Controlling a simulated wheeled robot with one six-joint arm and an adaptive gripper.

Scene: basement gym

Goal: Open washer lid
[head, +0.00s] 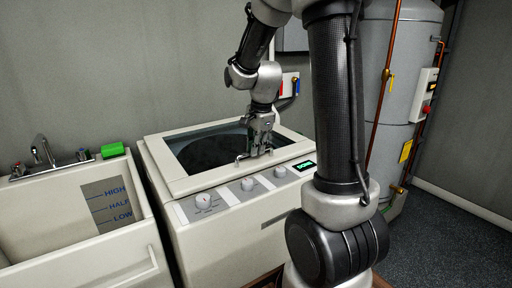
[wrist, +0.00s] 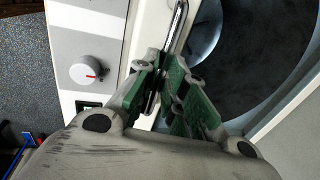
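The white washer (head: 240,235) stands against the wall, with its lid (head: 182,184) lying flat and closed on top. The lid has a large dark window (head: 205,151), and the window also shows in the wrist view (wrist: 255,60). A metal bar handle (head: 241,157) sits along the lid's front edge; it also shows in the wrist view (wrist: 177,30). My gripper (head: 256,153) points down at the handle. In the wrist view my gripper's green-padded fingers (wrist: 167,75) are close together with the bar between them. The fingers hide part of the bar.
The front panel has several knobs (head: 204,201) and a green-lit display (head: 304,165). A utility sink (head: 85,262) with a green sponge (head: 113,150) stands at left. A grey tank (head: 392,75) with copper pipes stands at right. Dark floor (head: 450,215) is clear there.

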